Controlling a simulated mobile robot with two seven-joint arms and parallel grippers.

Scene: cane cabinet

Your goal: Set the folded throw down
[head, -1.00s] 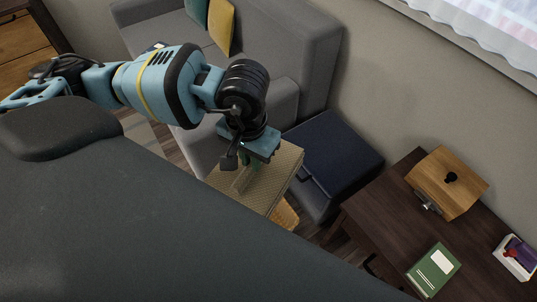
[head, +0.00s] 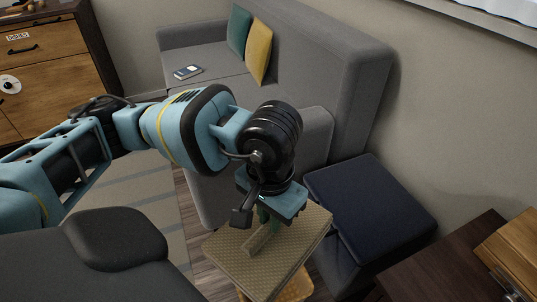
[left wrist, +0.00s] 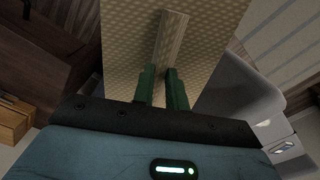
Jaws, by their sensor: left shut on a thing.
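The folded throw (head: 252,270) looks like a flat, beige, dotted slab with a raised ridge on top. My left gripper (head: 263,222) is above it, shut on that ridge, and the throw hangs level or slightly tilted beneath. In the left wrist view the green fingers (left wrist: 162,88) stand on both sides of the ridge, and the throw (left wrist: 215,50) spreads out beyond them. The throw's underside is hidden. My right gripper is not in view.
A grey sofa (head: 300,55) with cushions is behind. A dark table (head: 450,262) with a wooden box (head: 515,250) is at right.

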